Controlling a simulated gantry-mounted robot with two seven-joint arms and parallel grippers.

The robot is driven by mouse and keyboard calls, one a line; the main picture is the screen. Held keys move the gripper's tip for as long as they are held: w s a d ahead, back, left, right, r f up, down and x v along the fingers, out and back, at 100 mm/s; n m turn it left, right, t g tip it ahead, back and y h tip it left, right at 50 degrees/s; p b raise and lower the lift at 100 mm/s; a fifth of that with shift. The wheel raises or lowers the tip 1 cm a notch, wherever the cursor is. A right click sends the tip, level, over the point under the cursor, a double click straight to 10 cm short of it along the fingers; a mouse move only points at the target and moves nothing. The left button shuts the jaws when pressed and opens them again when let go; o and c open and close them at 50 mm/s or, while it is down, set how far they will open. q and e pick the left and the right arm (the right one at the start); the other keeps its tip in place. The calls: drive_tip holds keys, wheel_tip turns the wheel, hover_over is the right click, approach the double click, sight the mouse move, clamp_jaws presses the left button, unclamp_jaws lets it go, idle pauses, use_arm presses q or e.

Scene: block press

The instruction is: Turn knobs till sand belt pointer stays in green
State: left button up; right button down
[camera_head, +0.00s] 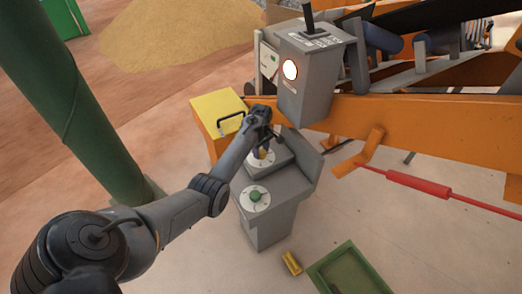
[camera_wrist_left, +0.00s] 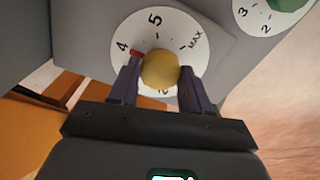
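My left gripper (camera_head: 262,140) reaches down to the grey control stand (camera_head: 272,222). In the left wrist view its two fingers (camera_wrist_left: 161,78) sit on either side of the round yellow knob (camera_wrist_left: 160,69) and appear to press on it. The knob's red mark (camera_wrist_left: 136,53) is beside the 4 on the white dial (camera_wrist_left: 180,30). A green knob (camera_head: 256,197) on its own white dial is nearer in the head view; its edge also shows in the wrist view (camera_wrist_left: 287,4). No pointer or green zone is readable. My right gripper is not in view.
A grey box (camera_head: 305,85) with a bright round face and a black lever stands behind the stand. A yellow box (camera_head: 216,108) with a handle is at its left, an orange beam (camera_head: 400,118) at right. A green tray (camera_head: 350,270) and small yellow block (camera_head: 291,262) lie in front.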

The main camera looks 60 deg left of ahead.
use_arm(q)
drive_tip(key=c, duration=0.3)
